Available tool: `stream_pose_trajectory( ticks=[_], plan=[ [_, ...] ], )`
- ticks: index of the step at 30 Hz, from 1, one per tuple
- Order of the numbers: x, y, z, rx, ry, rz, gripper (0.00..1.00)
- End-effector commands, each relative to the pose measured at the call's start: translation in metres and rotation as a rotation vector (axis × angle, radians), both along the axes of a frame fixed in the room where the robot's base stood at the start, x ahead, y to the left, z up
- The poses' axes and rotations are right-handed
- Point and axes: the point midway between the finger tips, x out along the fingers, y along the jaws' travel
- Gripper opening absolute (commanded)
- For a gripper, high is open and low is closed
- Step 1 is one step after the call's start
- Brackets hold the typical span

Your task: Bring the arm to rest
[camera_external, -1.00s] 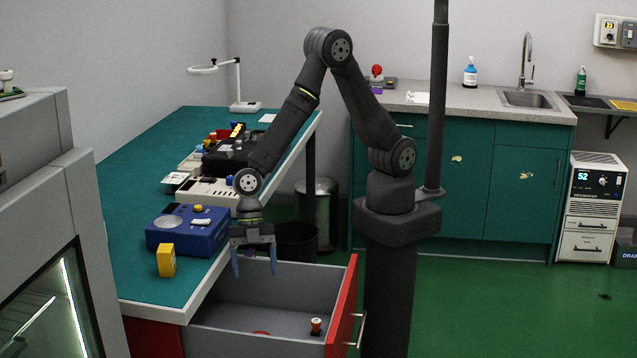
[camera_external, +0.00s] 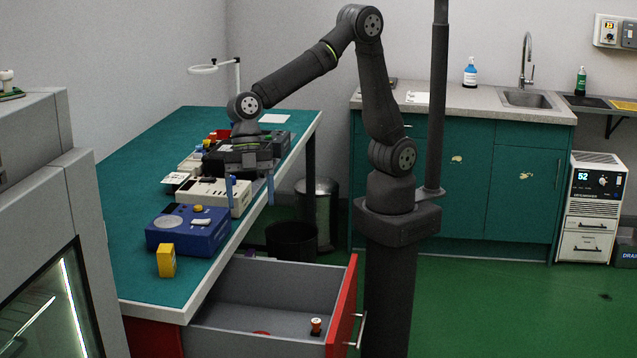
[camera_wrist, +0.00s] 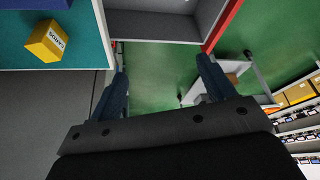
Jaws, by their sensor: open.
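My gripper (camera_external: 250,196) is raised at the bench's right edge, above the height of the bench top and up from the open drawer. Its two blue fingers are spread. In the wrist view my gripper (camera_wrist: 163,80) has only green floor in the gap between the fingers, so it holds nothing. My arm is bent, with its elbow high and the forearm sloping down to the left.
The grey drawer (camera_external: 262,285) with a red front stands open, with a small red-topped item (camera_external: 316,326) inside. A yellow box (camera_external: 166,260) and a blue device (camera_external: 187,230) sit on the teal bench (camera_external: 125,195). A bin (camera_external: 318,210) stands behind. Floor at right is clear.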

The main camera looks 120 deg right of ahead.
Motion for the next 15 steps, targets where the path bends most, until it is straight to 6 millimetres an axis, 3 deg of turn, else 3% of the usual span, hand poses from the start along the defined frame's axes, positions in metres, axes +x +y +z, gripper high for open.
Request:
stream_pose_trajectory(
  ticks=[15],
  plan=[
    [0.005, -0.014, 0.008, 0.000, 0.000, -0.038, 0.75]
  ],
)
